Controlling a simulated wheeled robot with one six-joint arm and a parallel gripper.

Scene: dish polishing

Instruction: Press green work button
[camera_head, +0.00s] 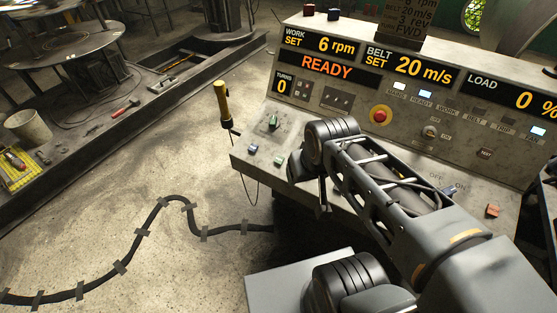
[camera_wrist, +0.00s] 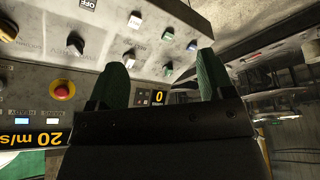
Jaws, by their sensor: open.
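A small green button (camera_head: 279,161) sits on the sloped ledge of the grey control console (camera_head: 255,165), left of my gripper (camera_head: 307,182). A blue button (camera_head: 252,149) is farther left. In the wrist view, the green button (camera_wrist: 168,34) lies between a white button (camera_wrist: 135,20) and the blue button (camera_wrist: 193,45). My gripper (camera_wrist: 163,60) is open and empty, with its two green-padded fingers apart and pointing at the panel. The green button appears beyond the fingertips, with no contact visible. The button labels are unreadable. My arm hides part of the ledge.
The display reads READY (camera_head: 328,65), with turns at 0. A red emergency button (camera_head: 380,115) and switches are on the upright face. A yellow-handled pendant (camera_head: 222,100) stands beside the console. A black taped cable (camera_head: 130,255) crosses open floor.

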